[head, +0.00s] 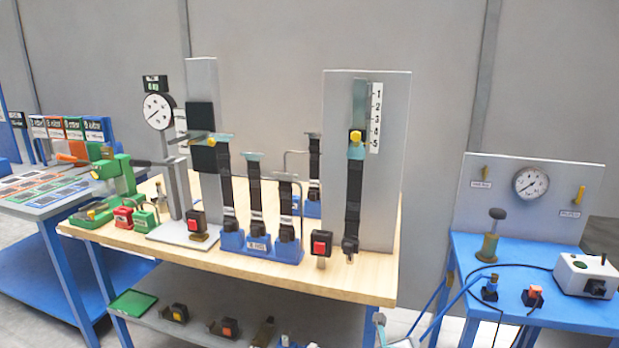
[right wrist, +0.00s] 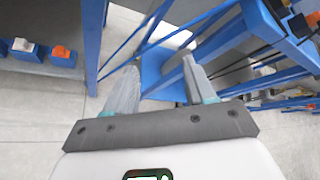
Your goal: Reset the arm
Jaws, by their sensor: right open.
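My right gripper (right wrist: 160,80) is open and empty in the right wrist view. Its two grey fingers stand wide apart over the floor and blue bench legs. Pale tips at the bottom edge of the head view (head: 394,332) look like the same gripper, low in front of the wooden bench (head: 340,283). It touches nothing that I can see. My left gripper is in neither view. On the bench, a tall grey panel (head: 338,125) carries a black strap (head: 354,195) and a 1-to-5 scale. A dial gauge stand (head: 158,110) is to its left.
A blue rack (head: 262,250) holds several upright black straps. Red-button blocks (head: 321,243) stand at the bench front. A green clamp device (head: 118,180) is at left. A lower shelf (head: 250,318) holds small parts. A blue table (head: 545,262) with a gauge panel stands right.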

